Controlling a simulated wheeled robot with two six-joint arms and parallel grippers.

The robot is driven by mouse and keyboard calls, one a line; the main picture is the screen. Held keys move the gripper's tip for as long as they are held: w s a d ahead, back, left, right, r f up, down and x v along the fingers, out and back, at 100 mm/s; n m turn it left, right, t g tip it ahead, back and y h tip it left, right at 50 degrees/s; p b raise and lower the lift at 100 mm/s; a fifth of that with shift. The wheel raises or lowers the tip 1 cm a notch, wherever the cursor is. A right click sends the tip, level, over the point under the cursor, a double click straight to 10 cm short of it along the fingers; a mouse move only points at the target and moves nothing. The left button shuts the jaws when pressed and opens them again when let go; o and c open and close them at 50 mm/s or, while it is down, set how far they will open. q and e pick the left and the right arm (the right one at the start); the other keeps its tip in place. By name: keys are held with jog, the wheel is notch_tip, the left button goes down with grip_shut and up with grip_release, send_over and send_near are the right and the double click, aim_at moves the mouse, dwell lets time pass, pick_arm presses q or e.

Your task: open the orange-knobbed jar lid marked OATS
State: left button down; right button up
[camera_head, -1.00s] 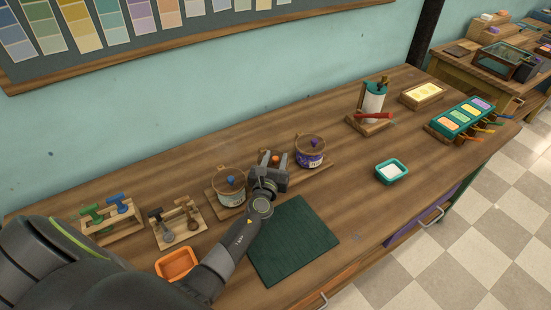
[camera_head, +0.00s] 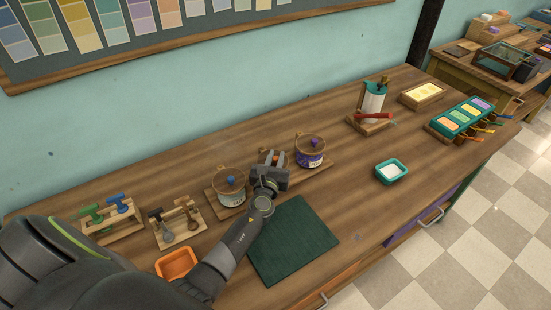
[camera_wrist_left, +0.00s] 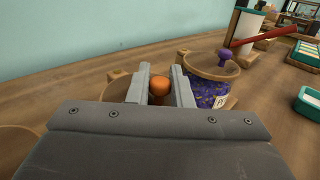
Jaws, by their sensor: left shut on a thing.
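The orange knob (camera_wrist_left: 159,86) of the OATS jar shows between the two fingers of my left gripper (camera_wrist_left: 160,88) in the left wrist view. The gripper is shut on this knob. In the head view my left gripper (camera_head: 272,160) hides most of the jar, and only a little of the orange knob shows between the fingers. A piece of brown lid (camera_wrist_left: 118,88) shows left of the fingers in the wrist view. The OATS label is hidden. My right gripper is not in view.
A blue-knobbed jar (camera_head: 230,189) stands close to the left, and a purple-knobbed jar (camera_head: 310,152) close to the right. A dark green mat (camera_head: 292,242) lies in front. An orange tray (camera_head: 177,264) and a teal dish (camera_head: 391,171) sit on the table. The middle right is clear.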

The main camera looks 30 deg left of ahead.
pick_arm(q)
jog(key=shift+w+d, duration=0.1)
jog(key=shift+w+d+f+n+g+y, duration=0.15)
jog(key=shift+w+n+g+y, duration=0.15)
jog(key=shift+n+y, duration=0.45)
jog(key=shift+w+d+n+g+y+b, duration=0.25)
jog(key=shift+w+n+g+y+b, duration=0.3)
jog(key=shift+y, duration=0.6)
jog(key=shift+w+a+n+g+y+b, duration=0.1)
jog(key=shift+w+n+g+y+b, duration=0.6)
jog(key=shift+n+g+y+b, duration=0.7)
jog(key=shift+w+d+n+g+y+b, duration=0.1)
jog(key=shift+w+n+g+y+b, duration=0.85)
jog(key=shift+b, duration=0.8)
jog(key=shift+w+a+n+g+y+b, duration=0.1)
jog(key=shift+w+n+g+y+b, duration=0.4)
jog(key=shift+n+g+y+b, duration=0.75)
jog(key=shift+b, duration=0.35)
jog(key=c, duration=1.4)
grip_release()
